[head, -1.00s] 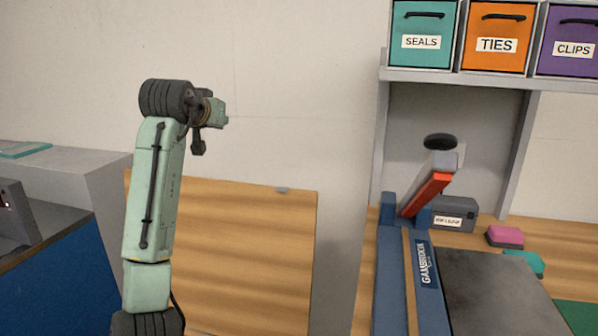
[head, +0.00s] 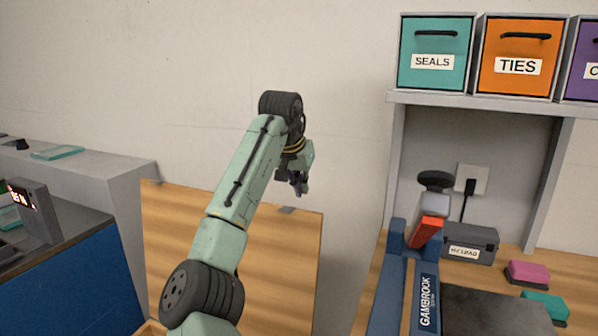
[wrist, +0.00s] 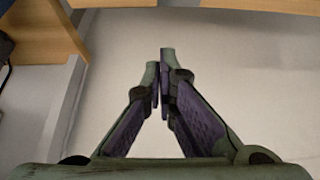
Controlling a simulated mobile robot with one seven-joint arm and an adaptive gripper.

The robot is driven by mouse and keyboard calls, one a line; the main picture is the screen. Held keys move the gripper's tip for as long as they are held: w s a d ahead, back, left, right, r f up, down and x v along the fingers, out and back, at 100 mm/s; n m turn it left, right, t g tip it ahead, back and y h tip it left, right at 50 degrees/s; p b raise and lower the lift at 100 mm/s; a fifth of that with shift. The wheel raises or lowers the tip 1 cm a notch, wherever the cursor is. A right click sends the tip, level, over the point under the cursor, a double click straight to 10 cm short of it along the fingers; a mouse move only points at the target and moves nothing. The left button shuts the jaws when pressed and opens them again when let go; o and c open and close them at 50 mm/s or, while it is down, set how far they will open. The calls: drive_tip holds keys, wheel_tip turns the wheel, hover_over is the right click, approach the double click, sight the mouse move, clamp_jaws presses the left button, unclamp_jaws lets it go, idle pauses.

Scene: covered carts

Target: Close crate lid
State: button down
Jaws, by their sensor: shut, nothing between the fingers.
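A wooden panel (head: 235,240), which looks like the crate's lid, stands upright against the pale wall in the head view. It has a small grey piece on its top edge. A strip of wooden rim (head: 150,328) at the bottom edge may be the crate; the rest is out of frame or behind my arm. My gripper (head: 300,186) hangs pointing down near the panel's top right edge; whether it touches cannot be told. In the wrist view my gripper (wrist: 163,78) has its fingertips together, with nothing between them and a pale surface beyond.
A blue press-like machine (head: 390,285) with a red part stands on the wooden bench at right. A shelf above holds teal (head: 436,65), orange and purple bins. A blue-sided counter (head: 70,290) with a lit device (head: 35,210) is at left. Bare wall lies behind my arm.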

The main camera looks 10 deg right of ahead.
drive_tip(key=shift+s+a+f+p, duration=0.35)
drive_tip(key=shift+s+f, duration=0.15)
drive_tip(key=shift+f, duration=0.1)
drive_tip(key=shift+s+a+f+p, duration=0.35)
drive_tip(key=shift+s+f, duration=0.1)
drive_tip(key=shift+f, duration=0.1)
drive_tip(key=shift+s, duration=0.1)
